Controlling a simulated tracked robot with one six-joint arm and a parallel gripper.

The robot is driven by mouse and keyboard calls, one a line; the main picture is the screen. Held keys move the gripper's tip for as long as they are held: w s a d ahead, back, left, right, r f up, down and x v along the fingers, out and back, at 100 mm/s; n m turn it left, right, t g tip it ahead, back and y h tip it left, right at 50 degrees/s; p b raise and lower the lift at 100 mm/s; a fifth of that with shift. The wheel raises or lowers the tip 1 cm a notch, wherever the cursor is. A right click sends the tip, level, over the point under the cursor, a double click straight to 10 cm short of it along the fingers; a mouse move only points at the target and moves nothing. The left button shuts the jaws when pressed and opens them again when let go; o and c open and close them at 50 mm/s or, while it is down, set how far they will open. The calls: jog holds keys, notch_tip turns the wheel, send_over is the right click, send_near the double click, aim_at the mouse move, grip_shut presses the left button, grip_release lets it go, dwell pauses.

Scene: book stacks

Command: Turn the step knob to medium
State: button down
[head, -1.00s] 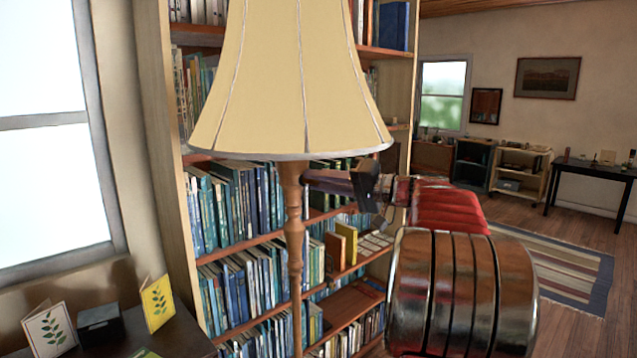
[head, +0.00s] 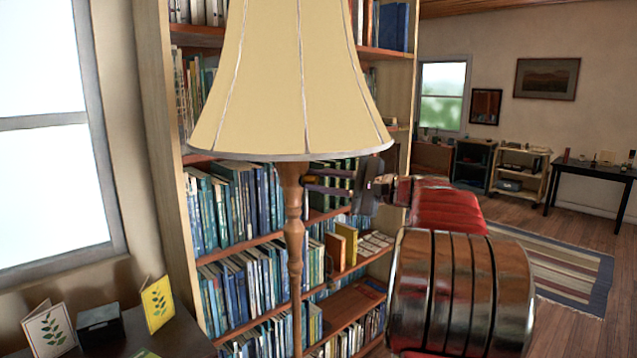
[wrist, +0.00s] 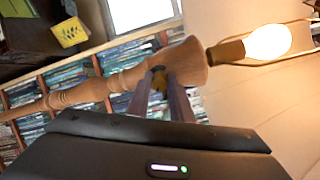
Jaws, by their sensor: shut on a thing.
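The floor lamp's cream shade (head: 290,90) stands close in front of me in the head view. Its turned wooden post (head: 293,225) runs down from it. In the wrist view the post (wrist: 90,90) lies across the picture, with a glowing bulb (wrist: 268,42) beyond its socket. The small brassy step knob (wrist: 158,83) sits by the thick top of the post, between my fingertips. My gripper (wrist: 160,76) is shut on it. In the head view my gripper (head: 308,184) reaches the post from the right, just under the shade; the knob is hidden there. I cannot read its setting.
A full bookcase (head: 160,130) stands close behind the lamp. A dark table (head: 180,335) with cards is at lower left, beside a window (head: 50,180). Open wooden floor (head: 575,215) and a striped rug (head: 570,265) lie to the right.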

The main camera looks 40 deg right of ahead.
jog(key=m, duration=1)
jog(key=shift+d+f, duration=0.2)
jog(key=shift+f, duration=0.15)
jog(key=c, duration=1.6)
grip_release()
jog(key=shift+a+r, duration=0.1)
jog(key=shift+r, duration=0.05)
jog(key=v, duration=1.4)
jog(key=shift+w, duration=0.1)
